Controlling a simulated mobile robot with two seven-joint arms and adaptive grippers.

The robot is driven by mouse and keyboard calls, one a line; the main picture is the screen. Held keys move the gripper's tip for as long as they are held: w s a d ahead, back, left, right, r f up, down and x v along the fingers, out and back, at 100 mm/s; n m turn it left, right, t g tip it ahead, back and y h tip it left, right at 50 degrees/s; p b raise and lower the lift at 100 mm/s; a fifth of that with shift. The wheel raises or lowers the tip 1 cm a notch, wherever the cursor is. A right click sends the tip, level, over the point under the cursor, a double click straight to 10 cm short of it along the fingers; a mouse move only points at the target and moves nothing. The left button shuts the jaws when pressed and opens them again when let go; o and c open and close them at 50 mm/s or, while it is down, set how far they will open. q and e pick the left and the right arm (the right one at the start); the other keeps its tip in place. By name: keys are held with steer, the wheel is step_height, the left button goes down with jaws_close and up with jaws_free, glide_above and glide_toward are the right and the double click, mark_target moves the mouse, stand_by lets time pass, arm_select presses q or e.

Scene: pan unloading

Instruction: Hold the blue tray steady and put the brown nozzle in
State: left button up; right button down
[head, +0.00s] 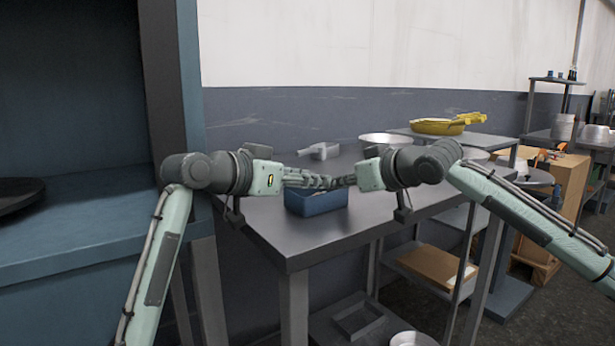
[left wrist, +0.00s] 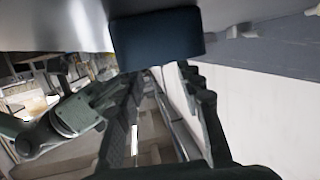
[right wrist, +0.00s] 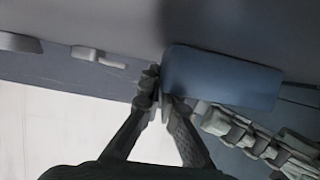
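The blue tray (head: 318,203) sits on the grey table near its front edge. It shows in the left wrist view (left wrist: 157,40) and right wrist view (right wrist: 222,78). My left gripper (head: 318,181) is over the tray; its fingers look apart, with nothing seen between the fingertips (left wrist: 160,72). My right gripper (head: 346,181) comes from the right, above the tray's right end. Its fingertips (right wrist: 158,95) are close together by the tray's edge; whether they hold something is unclear. I cannot make out the brown nozzle. The tray's inside is mostly hidden behind the grippers.
A grey handled object (head: 320,151) lies behind the tray on the table. Metal bowls (head: 385,139) and a yellow pan (head: 438,127) stand further right. A blue cabinet (head: 80,250) stands close on the left. The table's front right surface is bare.

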arm_select(q)
step_height(320, 180, up, 10)
stand_by(0.7)
stand_by(0.4)
arm_select(e)
steer(key=c, duration=1.6)
jaws_free()
steer(key=shift+c, duration=0.2)
